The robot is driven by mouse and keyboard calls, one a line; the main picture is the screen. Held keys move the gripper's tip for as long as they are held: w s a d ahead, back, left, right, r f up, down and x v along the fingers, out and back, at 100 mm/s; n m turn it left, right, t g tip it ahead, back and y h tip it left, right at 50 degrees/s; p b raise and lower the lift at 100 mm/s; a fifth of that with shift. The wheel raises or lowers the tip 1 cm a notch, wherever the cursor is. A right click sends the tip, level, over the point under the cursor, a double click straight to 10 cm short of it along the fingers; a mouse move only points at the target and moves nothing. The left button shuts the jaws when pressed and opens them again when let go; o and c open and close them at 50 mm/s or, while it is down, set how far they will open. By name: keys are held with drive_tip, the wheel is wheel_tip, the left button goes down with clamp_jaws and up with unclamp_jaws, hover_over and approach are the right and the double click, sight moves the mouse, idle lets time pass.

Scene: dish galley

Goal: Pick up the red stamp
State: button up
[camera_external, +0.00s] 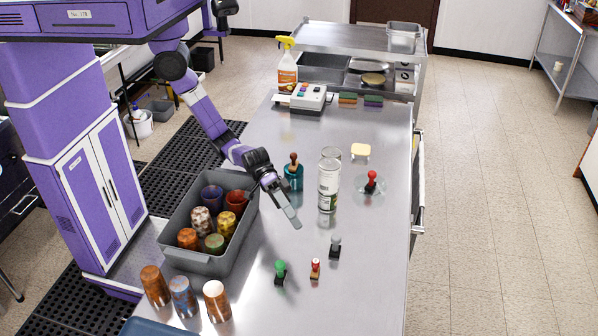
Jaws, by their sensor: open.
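A stamp with a red knob and dark base (371,181) stands upright on a clear round dish (381,187), right of the jars on the steel table. A smaller stamp with a red top and pale band (315,268) stands near the front of the table. My gripper (289,213) is open and empty, above the table just right of the grey bin. It is left of the red-knobbed stamp and behind the smaller one, apart from both.
A green stamp (280,272) and a grey stamp (335,247) flank the small red-topped one. Clear jars (328,187) stand between my gripper and the red-knobbed stamp. A teal holder (293,178) with a brown-handled stamp and a grey bin (187,253) of cups are close by.

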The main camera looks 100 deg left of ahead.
sight(320, 280)
drive_tip(key=w+f+m+b, duration=0.1)
drive_tip(key=f+m, duration=0.1)
drive_tip(key=f, duration=0.1)
drive_tip(key=w+f+m+y, duration=0.1)
drive_tip(key=w+f+m, duration=0.1)
drive_tip(key=f+m, duration=0.1)
drive_tip(key=w+f+m+g+y+b, duration=0.1)
drive_tip(key=w+f+m, duration=0.1)
drive_tip(key=f+m, duration=0.1)
drive_tip(key=shift+a+f+b, duration=0.2)
drive_tip(key=shift+f+b, duration=0.1)
drive_tip(key=shift+b, duration=0.05)
drive_tip(key=f+m, duration=0.2)
drive_tip(key=m, duration=0.1)
drive_tip(key=shift+d+m+y, duration=0.3)
drive_tip(key=shift+d, duration=0.1)
drive_tip(key=shift+w+d+f+m, duration=0.1)
drive_tip(key=shift+d+f+m, duration=0.15)
drive_tip(key=shift+f+m, duration=0.35)
drive_tip(key=shift+x, duration=3.7)
drive_tip(key=shift+d, duration=0.1)
clamp_jaws()
